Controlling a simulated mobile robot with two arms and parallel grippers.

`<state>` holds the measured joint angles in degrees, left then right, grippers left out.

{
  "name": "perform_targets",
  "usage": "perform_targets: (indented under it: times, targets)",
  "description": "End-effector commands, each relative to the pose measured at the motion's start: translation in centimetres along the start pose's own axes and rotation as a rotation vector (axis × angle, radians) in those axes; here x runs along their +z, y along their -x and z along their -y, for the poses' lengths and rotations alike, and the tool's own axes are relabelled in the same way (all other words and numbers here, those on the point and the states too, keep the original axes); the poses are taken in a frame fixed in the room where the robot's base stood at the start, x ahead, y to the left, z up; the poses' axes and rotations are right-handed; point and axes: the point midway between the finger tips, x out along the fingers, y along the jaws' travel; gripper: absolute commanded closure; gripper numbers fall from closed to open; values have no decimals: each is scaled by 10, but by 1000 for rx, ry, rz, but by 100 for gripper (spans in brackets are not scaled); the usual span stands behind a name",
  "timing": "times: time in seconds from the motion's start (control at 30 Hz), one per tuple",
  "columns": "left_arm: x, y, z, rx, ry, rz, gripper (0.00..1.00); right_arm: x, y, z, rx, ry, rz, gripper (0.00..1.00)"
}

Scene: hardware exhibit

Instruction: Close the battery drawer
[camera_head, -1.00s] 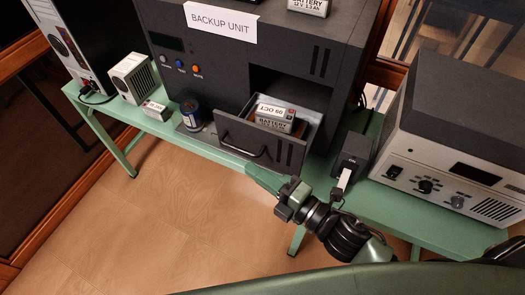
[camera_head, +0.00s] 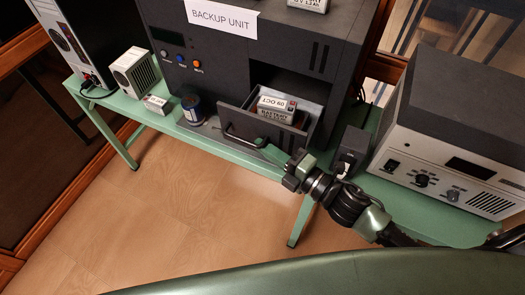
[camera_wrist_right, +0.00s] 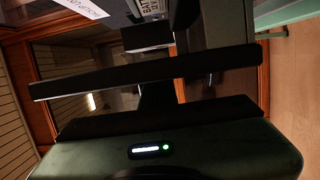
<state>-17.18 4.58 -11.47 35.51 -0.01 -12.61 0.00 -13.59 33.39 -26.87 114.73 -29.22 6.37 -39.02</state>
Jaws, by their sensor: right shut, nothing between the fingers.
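The battery drawer (camera_head: 236,118) stands pulled out of the dark backup unit (camera_head: 230,55). Its dark front panel has a bar handle (camera_head: 241,139). A grey battery (camera_head: 277,108) sits inside the drawer. My right gripper (camera_head: 266,146) is shut and empty, its tip at the lower right part of the drawer front, beside the handle; I cannot tell whether it touches. It covers part of the panel. In the right wrist view my gripper's dark parts fill the middle, and a battery label (camera_wrist_right: 150,7) shows at the top. My left gripper is not in view.
A green bench (camera_head: 240,155) carries everything. A small black box (camera_head: 351,146) and a grey instrument (camera_head: 450,145) stand right.

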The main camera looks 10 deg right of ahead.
Motion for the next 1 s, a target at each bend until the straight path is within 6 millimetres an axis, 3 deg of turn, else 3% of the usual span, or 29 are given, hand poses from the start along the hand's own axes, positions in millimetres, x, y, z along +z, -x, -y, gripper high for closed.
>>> perform_targets:
  times: [0.6,0.8,1.0]
  targets:
    - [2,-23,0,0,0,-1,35,133,-33,1,1,7,4,100]
    - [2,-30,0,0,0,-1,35,160,-40,0,1,5,3,100]
    - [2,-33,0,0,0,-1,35,172,-42,-1,1,3,3,100]
